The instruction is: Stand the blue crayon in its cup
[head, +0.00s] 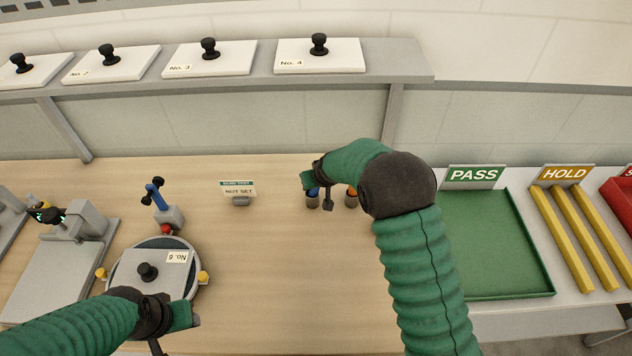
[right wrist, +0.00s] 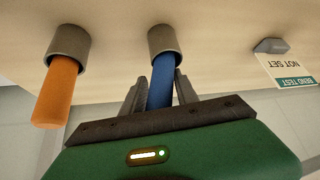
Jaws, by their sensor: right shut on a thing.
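The blue crayon (right wrist: 159,92) is between the fingers of my right gripper (right wrist: 157,84), which is shut on it. Its far end appears to sit inside the mouth of a grey cup (right wrist: 164,40); how deep it goes cannot be seen. In the head view my right gripper (head: 309,181) is over this cup (head: 312,202) and hides most of the crayon. My left gripper (head: 190,318) is at the lower left, beside the plate marked No. 6 (head: 130,270); its finger opening is not clear.
An orange crayon (right wrist: 57,95) stands in a second cup (right wrist: 69,44) close beside. A "NOT SET" sign (head: 238,190) stands to the left. A green PASS tray (head: 490,240) lies to the right of my right arm. The table between the sign and my right arm is clear.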

